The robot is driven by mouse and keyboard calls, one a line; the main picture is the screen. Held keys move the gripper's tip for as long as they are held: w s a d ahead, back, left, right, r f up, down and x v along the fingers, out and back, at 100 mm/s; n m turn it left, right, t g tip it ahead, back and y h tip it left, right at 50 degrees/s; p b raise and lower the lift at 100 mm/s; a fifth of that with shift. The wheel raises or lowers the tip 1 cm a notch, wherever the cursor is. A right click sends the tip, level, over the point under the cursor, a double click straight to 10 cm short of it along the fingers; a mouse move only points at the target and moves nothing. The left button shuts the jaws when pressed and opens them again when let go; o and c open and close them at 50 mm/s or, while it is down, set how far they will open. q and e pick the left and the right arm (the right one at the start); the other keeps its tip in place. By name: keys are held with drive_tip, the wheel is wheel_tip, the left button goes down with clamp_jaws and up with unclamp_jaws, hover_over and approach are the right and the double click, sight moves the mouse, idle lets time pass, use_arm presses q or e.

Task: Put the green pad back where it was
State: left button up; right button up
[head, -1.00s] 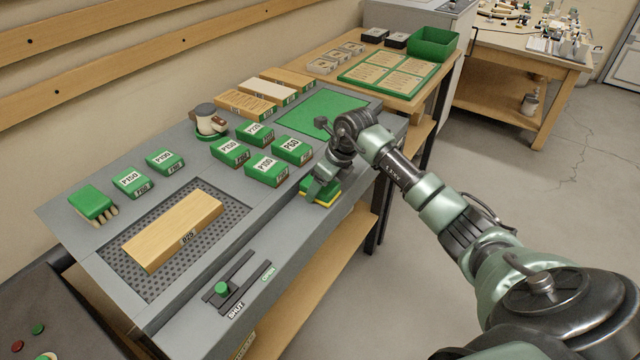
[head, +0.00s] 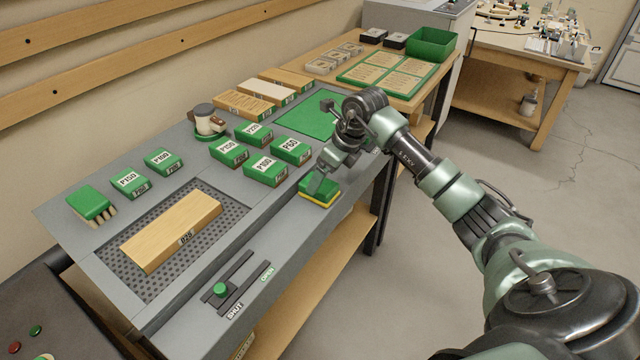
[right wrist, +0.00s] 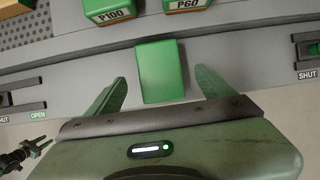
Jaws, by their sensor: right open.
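A green pad with a yellow underside (head: 321,200) lies on the grey ledge at the bench's front edge, below the block marked P60. In the right wrist view the pad (right wrist: 162,62) shows its plain green top. My right gripper (head: 322,180) is close above the pad, its fingers pointing down at it. In the right wrist view my right gripper (right wrist: 161,80) is open, with a finger on either side of the pad's near part and visible gaps to both.
Green-labelled blocks P60 (head: 291,150) and P100 (head: 265,170) stand just behind the ledge. A flat green mat (head: 303,113) lies further back. A wooden block (head: 172,228) sits on the perforated plate. A green-knobbed slider (head: 221,289) is on the ledge at left.

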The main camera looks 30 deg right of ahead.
drive_tip(key=v, duration=0.7)
drive_tip(key=shift+b, duration=0.3)
